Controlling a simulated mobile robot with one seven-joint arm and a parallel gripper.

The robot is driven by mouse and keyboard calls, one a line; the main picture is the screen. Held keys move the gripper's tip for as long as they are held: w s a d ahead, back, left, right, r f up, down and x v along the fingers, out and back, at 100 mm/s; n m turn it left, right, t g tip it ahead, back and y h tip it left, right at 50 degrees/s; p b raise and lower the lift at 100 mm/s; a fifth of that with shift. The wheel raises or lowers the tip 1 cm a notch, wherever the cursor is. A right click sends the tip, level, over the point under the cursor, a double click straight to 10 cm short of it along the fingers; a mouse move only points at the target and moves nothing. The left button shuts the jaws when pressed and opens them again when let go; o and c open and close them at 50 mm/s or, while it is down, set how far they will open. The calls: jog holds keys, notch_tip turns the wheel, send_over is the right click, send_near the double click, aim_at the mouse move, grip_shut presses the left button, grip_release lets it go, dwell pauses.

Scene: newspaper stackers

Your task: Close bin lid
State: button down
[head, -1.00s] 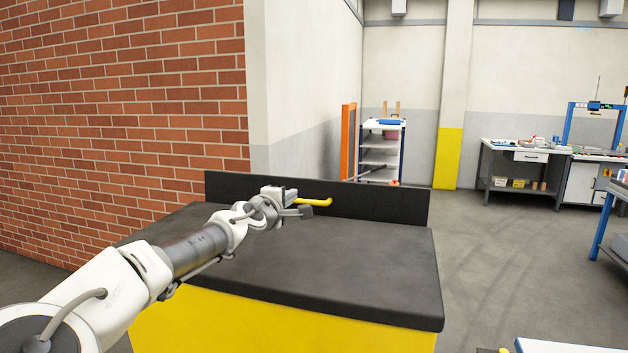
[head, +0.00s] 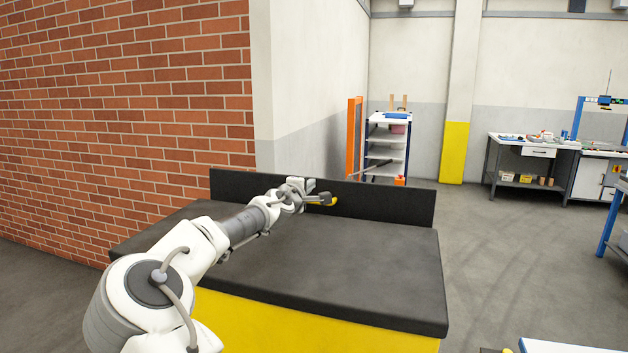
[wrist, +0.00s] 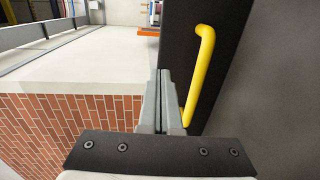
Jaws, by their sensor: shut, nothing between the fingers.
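The bin has a yellow body (head: 300,322) and a black flat top (head: 350,262). A black upright panel (head: 400,204) stands along its far edge with a yellow handle (head: 334,201) on it. Whether this panel is the lid, I cannot tell for sure. My gripper (head: 324,198) is in front of the handle in the head view and hides most of it. In the wrist view my gripper (wrist: 163,82) is shut with nothing between its fingers. The handle (wrist: 202,75) is just right of the fingers, outside them. Whether they touch is unclear.
A brick wall (head: 120,120) runs along the left, and a pale wall end (head: 310,90) is behind the bin. A shelf (head: 386,150) and a workbench (head: 530,160) stand farther back. The floor right of the bin (head: 490,250) is mostly clear.

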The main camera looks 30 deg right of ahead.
aim_at(317, 180)
jog(key=shift+p+x, duration=0.5)
jog(key=shift+x, duration=1.5)
jog(key=shift+d+r, duration=0.1)
